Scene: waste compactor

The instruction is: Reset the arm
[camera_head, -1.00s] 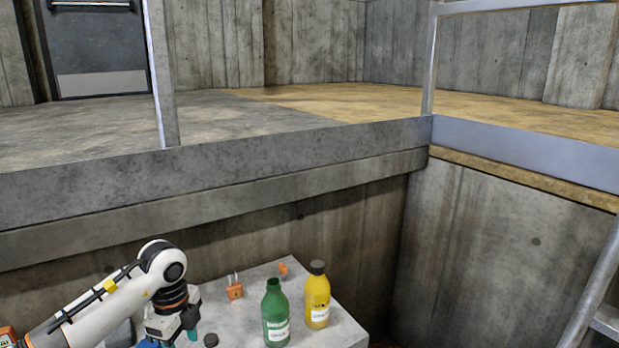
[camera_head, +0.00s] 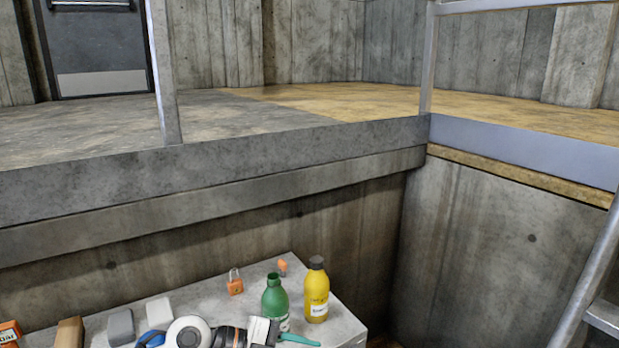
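My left gripper (camera_head: 298,339) is low at the bottom edge, pointing right. One teal finger shows; the other cannot be made out, so its opening is unclear. It overlaps the lower part of a green bottle (camera_head: 274,297) in the picture; whether they touch is unclear. Nothing is visibly held. My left arm's white rounded link (camera_head: 187,331) shows behind the gripper, low over the table. My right gripper is not in view.
The grey table (camera_head: 343,328) holds an upright yellow bottle (camera_head: 316,292), an orange padlock (camera_head: 235,286), a small orange item (camera_head: 282,265), grey blocks (camera_head: 121,325), a brown block (camera_head: 69,332) and an orange box (camera_head: 9,333). A concrete ledge (camera_head: 220,165) and metal railing (camera_head: 166,90) stand behind.

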